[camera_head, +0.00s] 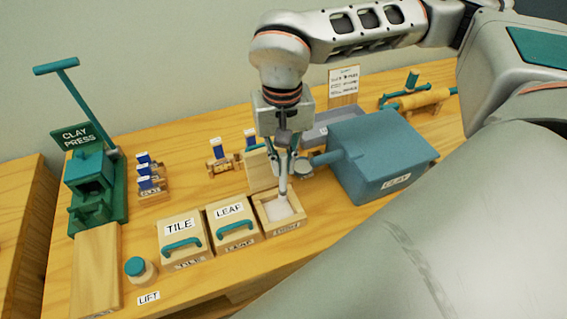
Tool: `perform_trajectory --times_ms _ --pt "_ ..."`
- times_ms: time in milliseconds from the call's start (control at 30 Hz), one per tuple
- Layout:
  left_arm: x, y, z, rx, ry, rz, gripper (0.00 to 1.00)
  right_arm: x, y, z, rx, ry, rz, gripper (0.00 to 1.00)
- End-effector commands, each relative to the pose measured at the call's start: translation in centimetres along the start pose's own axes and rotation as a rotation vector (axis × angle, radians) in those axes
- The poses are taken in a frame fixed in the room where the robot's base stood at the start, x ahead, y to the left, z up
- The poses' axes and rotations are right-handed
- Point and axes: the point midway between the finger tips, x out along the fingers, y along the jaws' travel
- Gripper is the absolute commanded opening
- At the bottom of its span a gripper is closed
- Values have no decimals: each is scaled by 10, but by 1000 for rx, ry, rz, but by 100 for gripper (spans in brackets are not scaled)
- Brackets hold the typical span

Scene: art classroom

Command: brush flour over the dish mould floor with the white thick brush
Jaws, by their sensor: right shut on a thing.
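My right gripper (284,150) comes down from above and is shut on a pale, upright tool, which looks like the white thick brush (283,187). The lower end of the brush is inside an open wooden box (263,219) with a white floor or filling. I cannot tell whether the tip touches it. The box's front label is too small to read, so I cannot tell whether this is the dish mould or holds flour. My left gripper is not in view.
Lidded boxes TILE (179,225) and LEAF (229,210) stand left of the open box. A blue-grey CLAY box (380,150) stands to the right. A green clay press (92,180) stands far left, and a small teal-topped jar (140,272) near the front edge.

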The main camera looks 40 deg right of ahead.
Motion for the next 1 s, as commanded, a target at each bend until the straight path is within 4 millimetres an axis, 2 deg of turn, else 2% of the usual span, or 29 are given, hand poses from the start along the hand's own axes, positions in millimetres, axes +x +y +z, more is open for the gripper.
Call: perform_trajectory --times_ms 33,533,1000 --pt "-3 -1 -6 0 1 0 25 -8 0 0 0 1 -1 0" --pt "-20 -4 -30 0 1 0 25 -51 0 0 0 0 -1 0" --pt "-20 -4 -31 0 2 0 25 -53 0 0 0 -1 0 0"
